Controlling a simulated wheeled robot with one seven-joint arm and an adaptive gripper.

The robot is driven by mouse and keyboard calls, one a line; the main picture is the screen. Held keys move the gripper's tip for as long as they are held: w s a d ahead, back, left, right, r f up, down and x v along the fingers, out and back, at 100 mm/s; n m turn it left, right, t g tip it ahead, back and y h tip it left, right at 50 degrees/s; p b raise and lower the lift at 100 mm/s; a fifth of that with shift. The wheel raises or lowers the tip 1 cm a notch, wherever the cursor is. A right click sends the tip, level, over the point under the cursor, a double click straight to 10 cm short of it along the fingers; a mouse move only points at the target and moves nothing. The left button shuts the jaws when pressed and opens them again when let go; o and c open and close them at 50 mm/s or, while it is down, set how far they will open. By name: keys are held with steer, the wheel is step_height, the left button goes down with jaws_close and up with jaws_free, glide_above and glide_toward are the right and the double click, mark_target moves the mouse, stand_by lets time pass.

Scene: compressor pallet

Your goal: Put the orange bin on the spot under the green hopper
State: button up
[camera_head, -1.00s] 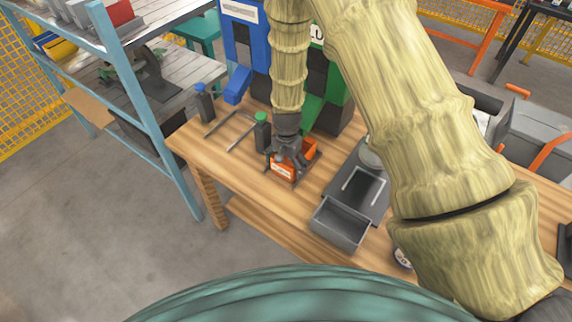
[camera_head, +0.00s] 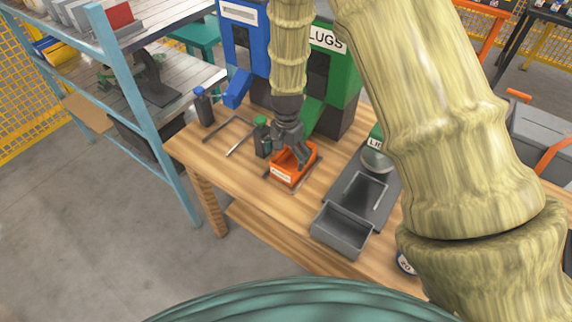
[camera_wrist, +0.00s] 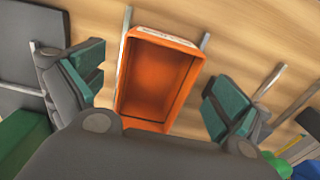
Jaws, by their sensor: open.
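The orange bin (camera_head: 281,178) stands upright on the wooden table in front of the green hopper (camera_head: 341,72), near the lower end of its green chute (camera_head: 313,114). In the wrist view the bin (camera_wrist: 158,82) looks empty and sits between two thin grey rails, with a pale label on its far rim. My gripper (camera_head: 297,155) is over the bin. In the wrist view its fingers (camera_wrist: 155,86) are spread wide on both sides of the bin, with a gap to the right one. The gripper hides part of the bin in the head view.
A blue hopper (camera_head: 240,45) stands to the left, with bare rails (camera_head: 228,133) before it. A green-capped post (camera_head: 262,137) is close left of the bin. A scale (camera_head: 377,160) and a grey tray (camera_head: 341,230) stand to the right.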

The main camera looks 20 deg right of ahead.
steer(key=shift+r+b, duration=0.7)
steer(key=shift+r, duration=2.05)
